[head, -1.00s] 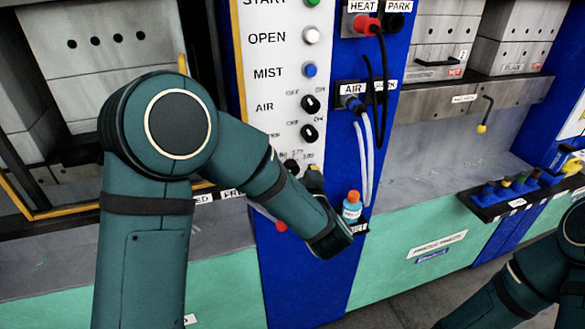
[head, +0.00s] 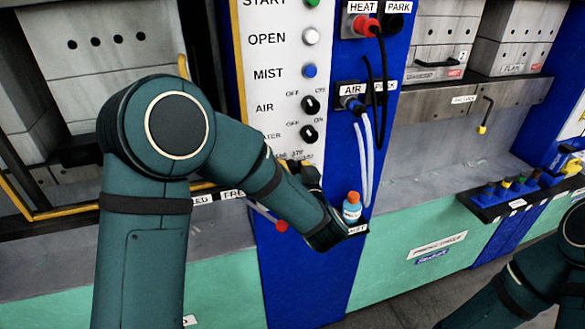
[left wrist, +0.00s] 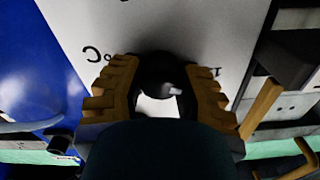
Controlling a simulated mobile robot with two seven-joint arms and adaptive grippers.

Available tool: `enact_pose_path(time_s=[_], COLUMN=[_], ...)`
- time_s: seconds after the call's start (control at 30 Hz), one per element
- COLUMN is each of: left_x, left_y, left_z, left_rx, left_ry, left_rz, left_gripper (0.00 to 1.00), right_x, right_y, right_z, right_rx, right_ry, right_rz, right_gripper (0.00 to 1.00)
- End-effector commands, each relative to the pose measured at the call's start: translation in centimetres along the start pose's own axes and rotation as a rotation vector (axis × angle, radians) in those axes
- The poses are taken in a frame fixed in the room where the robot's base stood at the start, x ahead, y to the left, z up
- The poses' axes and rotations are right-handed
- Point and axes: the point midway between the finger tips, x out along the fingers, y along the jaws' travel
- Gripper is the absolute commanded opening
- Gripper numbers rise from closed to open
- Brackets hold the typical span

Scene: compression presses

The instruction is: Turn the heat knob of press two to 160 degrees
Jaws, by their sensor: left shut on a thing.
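The white control panel (head: 276,100) stands upright on a blue column. Its lowest black knob, under the WATER knob, is mostly hidden by my left gripper (head: 297,167) in the head view. In the left wrist view the black knob (left wrist: 160,75) sits between the two ridged yellow fingers of my left gripper (left wrist: 160,90), which is shut on it. A pale mark shows on the knob's lower right, and part of a "°C" scale is printed beside it. The exact setting cannot be read. My right arm shows at the lower right; its gripper is out of view.
Above are the WATER knob (head: 309,133), the AIR knob (head: 310,104) and a blue MIST button (head: 310,71). A blue bottle with an orange cap (head: 352,207) stands close to the right of my left forearm. Hoses (head: 364,150) hang right of the panel.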

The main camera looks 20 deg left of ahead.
Motion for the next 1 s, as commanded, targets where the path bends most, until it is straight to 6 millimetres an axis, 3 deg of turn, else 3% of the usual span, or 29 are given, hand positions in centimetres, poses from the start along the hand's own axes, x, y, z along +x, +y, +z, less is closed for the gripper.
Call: enact_pose_path(time_s=[0.37, 1.0], left_x=[0.0, 0.1], left_y=[0.0, 0.2], left_z=[-0.5, -0.6], left_rx=[0.138, 0.637], left_ry=[0.004, 0.008], left_rz=[-0.001, -0.003], left_gripper=[0.00, 0.00], right_x=[-1.8, -7.1], right_y=[-0.7, -2.6], right_z=[0.1, -2.3], right_rx=[0.001, 0.017], right_ry=[-0.008, 0.045], right_rz=[0.000, 0.005], right_gripper=[0.47, 0.47])
